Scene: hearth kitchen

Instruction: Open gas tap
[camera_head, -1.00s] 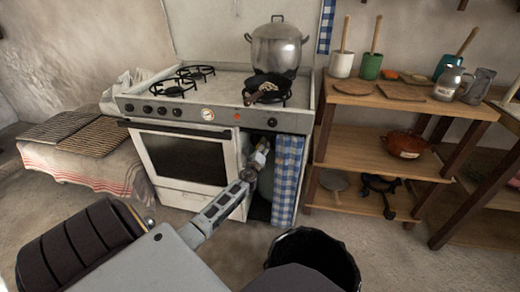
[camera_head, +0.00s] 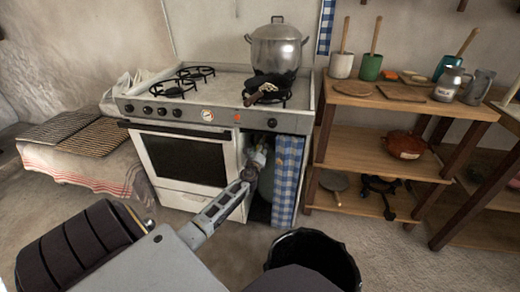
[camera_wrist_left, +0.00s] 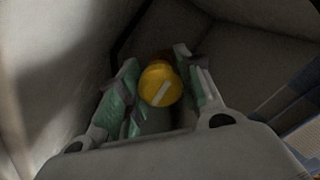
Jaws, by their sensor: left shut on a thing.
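The gas tap is a round yellow knob (camera_wrist_left: 160,84) with a white line on it, in the left wrist view. The line slants up to the right. My left gripper (camera_wrist_left: 161,90) has its green-padded fingers on both sides of the knob and is shut on it. In the head view my left gripper (camera_head: 257,158) reaches into the open compartment at the right of the stove. A pale gas bottle (camera_head: 266,184) shows partly there, behind my gripper; the knob itself is hidden in that view. My right gripper is not in view.
The white stove (camera_head: 185,158) stands left of the compartment. A blue checked curtain (camera_head: 287,180) hangs close on its right. A black bin (camera_head: 312,258) stands on the floor in front. A wooden shelf (camera_head: 350,150) stands farther right.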

